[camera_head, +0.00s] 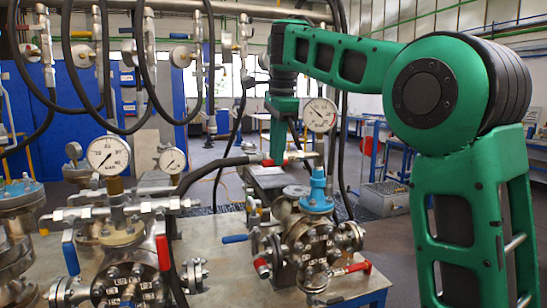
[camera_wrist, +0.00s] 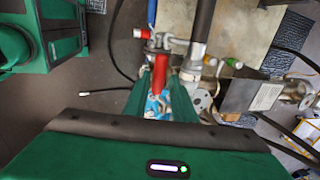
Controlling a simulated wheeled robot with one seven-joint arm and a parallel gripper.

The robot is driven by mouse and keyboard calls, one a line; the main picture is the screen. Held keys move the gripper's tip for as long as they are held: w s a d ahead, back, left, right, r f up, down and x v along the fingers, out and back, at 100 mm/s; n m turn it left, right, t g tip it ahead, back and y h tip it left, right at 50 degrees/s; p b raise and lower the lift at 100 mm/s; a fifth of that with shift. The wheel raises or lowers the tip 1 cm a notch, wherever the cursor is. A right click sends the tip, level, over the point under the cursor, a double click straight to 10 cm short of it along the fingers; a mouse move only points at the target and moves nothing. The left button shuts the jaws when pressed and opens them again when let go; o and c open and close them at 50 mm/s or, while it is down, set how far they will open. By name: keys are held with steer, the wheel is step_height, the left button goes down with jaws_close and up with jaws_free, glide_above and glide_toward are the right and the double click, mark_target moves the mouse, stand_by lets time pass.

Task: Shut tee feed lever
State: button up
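A red lever (camera_wrist: 160,72) shows in the wrist view between my gripper's green fingers (camera_wrist: 161,98), pointing away from the palm. A blue fitting (camera_wrist: 155,106) shows beneath it. In the head view my gripper (camera_head: 279,150) points down at the pipe tee where the black hose joins, beside the gauge. Red parts (camera_head: 268,162) show there, close under the fingers. The fingers look spread, one on each side of the lever; whether they touch it is unclear. The right vessel (camera_head: 312,238) has a blue top fitting (camera_head: 317,188) just below the tee.
The right vessel also has a blue-handled lever (camera_head: 236,239) and a red-handled lever (camera_head: 350,269). A gauge (camera_head: 320,115) stands beside my gripper. A second flanged vessel (camera_head: 122,240) with gauges stands left. Black hoses (camera_head: 195,172) cross the space between.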

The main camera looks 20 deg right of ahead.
steer(key=shift+w+f, duration=0.1)
steer(key=shift+f, duration=0.45)
steer(key=shift+c, duration=0.4)
jaws_close()
